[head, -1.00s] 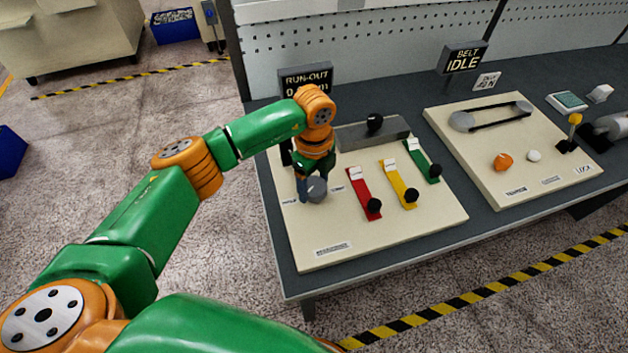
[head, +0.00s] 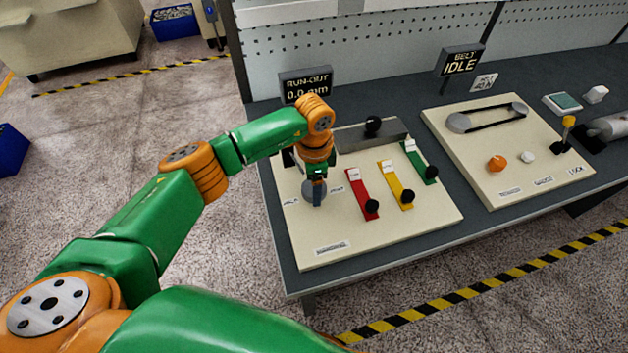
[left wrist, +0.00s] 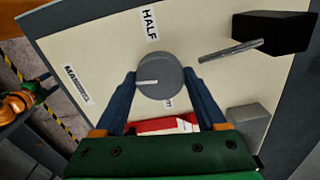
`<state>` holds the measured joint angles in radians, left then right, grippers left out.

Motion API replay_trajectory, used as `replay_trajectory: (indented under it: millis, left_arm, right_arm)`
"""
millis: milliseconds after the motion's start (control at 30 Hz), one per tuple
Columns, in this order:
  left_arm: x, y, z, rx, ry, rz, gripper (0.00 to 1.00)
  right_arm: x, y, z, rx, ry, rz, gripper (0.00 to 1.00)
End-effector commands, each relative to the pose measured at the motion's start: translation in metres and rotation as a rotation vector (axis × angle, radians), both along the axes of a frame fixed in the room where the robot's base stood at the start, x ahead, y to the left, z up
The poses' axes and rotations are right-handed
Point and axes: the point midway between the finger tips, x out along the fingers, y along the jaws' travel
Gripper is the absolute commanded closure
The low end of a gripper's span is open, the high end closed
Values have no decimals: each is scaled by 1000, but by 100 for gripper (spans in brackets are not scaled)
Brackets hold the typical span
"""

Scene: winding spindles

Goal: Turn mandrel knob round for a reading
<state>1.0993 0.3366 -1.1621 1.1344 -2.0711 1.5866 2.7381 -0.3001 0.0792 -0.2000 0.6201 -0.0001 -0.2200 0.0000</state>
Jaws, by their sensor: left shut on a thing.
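The mandrel knob is a round grey knob (left wrist: 160,78) with a white pointer line, on the cream panel (head: 400,228). My left gripper (left wrist: 161,82) is shut on the knob, one blue finger on each side. In the head view the gripper (head: 316,192) points down and partly hides the knob. The run-out display (head: 305,86) behind reads about 0.0 mm. A label below the knob is partly hidden in the wrist view.
Red (head: 359,185), yellow (head: 392,180) and green (head: 416,158) levers with black knobs stand just right of the mandrel knob. A grey block (head: 354,137) with a black knob is behind. A belt panel (head: 540,184) lies farther right.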

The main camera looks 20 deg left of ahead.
Motion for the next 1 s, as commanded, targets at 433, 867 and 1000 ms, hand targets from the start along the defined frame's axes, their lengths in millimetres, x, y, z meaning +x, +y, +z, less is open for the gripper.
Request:
replay_trajectory:
  millis: [433,867,1000]
  left_arm:
    - [2,0,3,-3,-8,138,83]
    - [2,0,3,-2,-8,147,83]
    - [2,0,2,-2,-7,146,0]
  right_arm:
    - [0,0,8,0,0,0,34]
    - [0,0,8,-1,0,0,34]
    - [0,0,8,-1,0,0,34]
